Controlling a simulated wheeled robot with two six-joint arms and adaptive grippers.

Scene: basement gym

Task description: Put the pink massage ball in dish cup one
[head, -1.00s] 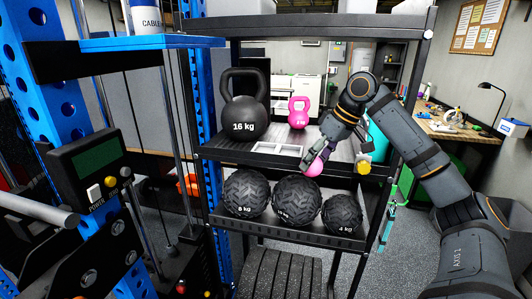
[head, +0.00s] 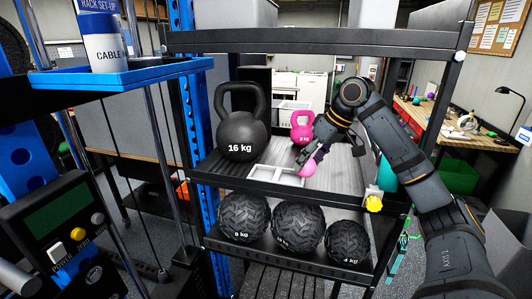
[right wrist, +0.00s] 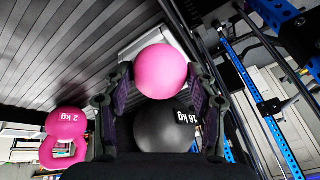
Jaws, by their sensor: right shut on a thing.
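The pink massage ball (head: 309,169) is held between the fingers of my right gripper (head: 311,160), above the middle shelf. In the right wrist view the ball (right wrist: 160,70) sits between the two fingertips (right wrist: 160,82). A pale tray with divided compartments (head: 277,175) lies on the shelf, just left of the ball in the head view. Part of it shows behind the ball in the right wrist view (right wrist: 143,43). No label for cup one can be read. My left gripper is not in view.
A black 16 kg kettlebell (head: 242,134) stands left and behind the tray, a pink 2 kg kettlebell (head: 301,130) behind it. Black weighted balls (head: 297,226) fill the shelf below. The upper shelf (head: 320,40) and rack posts bound the space.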

